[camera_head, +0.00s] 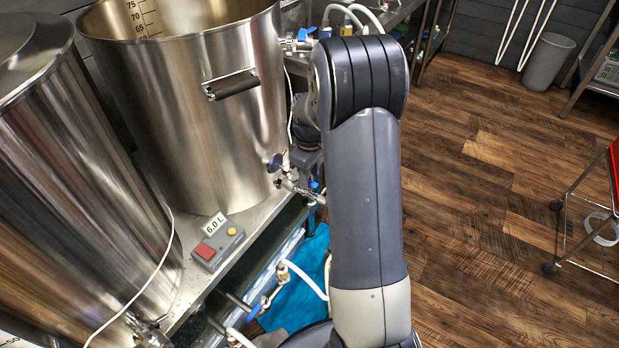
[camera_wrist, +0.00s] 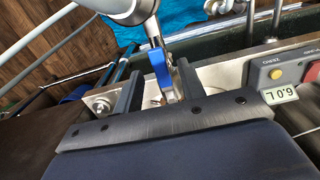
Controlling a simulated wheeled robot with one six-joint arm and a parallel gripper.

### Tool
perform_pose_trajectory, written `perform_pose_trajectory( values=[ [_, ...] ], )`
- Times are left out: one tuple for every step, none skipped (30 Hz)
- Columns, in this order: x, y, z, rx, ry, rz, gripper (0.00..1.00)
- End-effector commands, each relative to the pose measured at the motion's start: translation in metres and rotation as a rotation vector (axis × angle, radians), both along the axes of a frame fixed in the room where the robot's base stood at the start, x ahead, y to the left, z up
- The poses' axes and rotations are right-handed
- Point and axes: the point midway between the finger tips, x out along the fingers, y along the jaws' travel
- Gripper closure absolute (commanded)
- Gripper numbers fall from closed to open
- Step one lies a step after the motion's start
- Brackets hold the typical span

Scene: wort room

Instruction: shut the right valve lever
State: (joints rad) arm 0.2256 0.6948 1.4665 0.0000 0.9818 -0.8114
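A blue valve lever (camera_wrist: 160,66) shows in the wrist view, on a metal valve below a pale grey rounded fitting. It also seems to be the blue lever (camera_head: 314,184) low beside the right kettle in the head view. My gripper (camera_wrist: 159,76) is open, with one dark finger on each side of the lever. I see a gap on both sides; whether the lever lies between the fingertips or just beyond them I cannot tell. In the head view my arm hides most of the gripper and part of the valve.
The right steel kettle (camera_head: 205,120) and left kettle (camera_head: 80,190) stand close by. A grey control box (camera_head: 217,247) reading 6.0 L sits on the bench edge. Another blue lever valve (camera_head: 254,312) is lower left. Wooden floor (camera_head: 480,230) lies open at right.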

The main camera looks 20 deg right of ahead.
Motion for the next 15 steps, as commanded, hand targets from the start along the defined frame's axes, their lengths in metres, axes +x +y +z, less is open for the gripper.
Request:
perform_pose_trajectory(
  values=[
    [-0.0001,0.0001,-0.0056,0.0,0.0,0.0,0.62],
    [0.0001,0.0001,-0.0073,0.0,0.0,0.0,0.62],
    [0.0001,0.0,-0.0091,0.0,-0.001,0.0,0.62],
    [0.0001,0.0,-0.0101,0.0,-0.001,0.0,0.62],
    [0.0001,0.0,-0.0108,0.0,-0.001,0.0,0.62],
    [0.0001,0.0,-0.0113,0.0,-0.001,0.0,0.62],
    [0.0001,0.0,-0.0114,0.0,-0.001,0.0,0.62],
    [0.0001,0.0,-0.0114,0.0,-0.001,0.0,0.62],
    [0.0002,0.0,-0.0113,0.0,-0.001,0.0,0.62],
    [0.0002,0.0,-0.0112,0.0,-0.001,0.0,0.62],
    [0.0001,0.0,-0.0112,0.0,-0.001,0.0,0.62],
    [0.0001,0.0,-0.0112,0.0,-0.001,0.0,0.62],
    [0.0001,0.0,-0.0112,0.0,-0.001,0.0,0.63],
    [0.0001,0.0,-0.0111,0.0,-0.001,0.0,0.65],
    [0.0002,0.0,-0.0111,0.0,-0.001,0.0,0.68]
  ],
)
